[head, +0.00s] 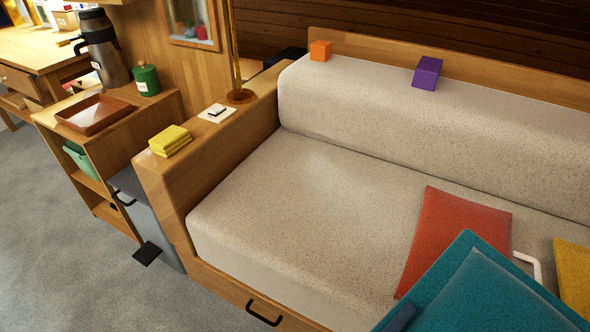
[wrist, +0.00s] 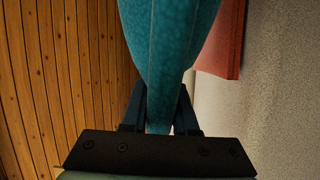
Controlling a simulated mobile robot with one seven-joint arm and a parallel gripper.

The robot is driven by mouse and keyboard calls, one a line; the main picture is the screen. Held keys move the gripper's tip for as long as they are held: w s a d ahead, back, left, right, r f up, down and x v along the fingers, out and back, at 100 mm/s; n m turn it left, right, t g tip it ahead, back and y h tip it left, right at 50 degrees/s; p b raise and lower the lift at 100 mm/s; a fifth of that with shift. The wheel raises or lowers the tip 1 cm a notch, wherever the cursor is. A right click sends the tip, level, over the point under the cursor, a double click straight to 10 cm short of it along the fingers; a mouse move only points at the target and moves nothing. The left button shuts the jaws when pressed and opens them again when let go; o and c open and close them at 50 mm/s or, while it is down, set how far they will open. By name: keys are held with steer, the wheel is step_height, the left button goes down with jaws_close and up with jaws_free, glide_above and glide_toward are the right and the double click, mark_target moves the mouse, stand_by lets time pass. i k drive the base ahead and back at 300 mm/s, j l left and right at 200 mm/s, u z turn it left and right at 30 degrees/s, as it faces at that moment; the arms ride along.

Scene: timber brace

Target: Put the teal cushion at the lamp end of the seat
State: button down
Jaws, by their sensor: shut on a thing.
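The teal cushion (head: 485,295) is at the bottom right of the head view, in front of the red cushion (head: 455,232) and partly cut off by the frame edge. In the wrist view the teal cushion (wrist: 168,40) stands out from between the fingers of my gripper (wrist: 160,108), which is shut on its edge. The pale seat (head: 300,200) is bare at its left end. The lamp's brass pole and base (head: 240,96) stand on the left wooden armrest (head: 200,160), so the lamp end is the left end.
A yellow cushion (head: 573,270) and a white bent bar (head: 530,262) are at the right. An orange block (head: 321,50) and a purple block (head: 427,73) sit atop the backrest. A folded yellow cloth (head: 170,140) and a white pad (head: 216,113) lie on the armrest.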

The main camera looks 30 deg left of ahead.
mark_target(278, 193)
steer(key=k+u, duration=0.1)
steer(key=u, duration=1.05)
steer(key=i+j+u, duration=0.3)
steer(key=i, duration=0.2)
steer(key=i+u, duration=0.35)
steer(key=i, duration=0.15)
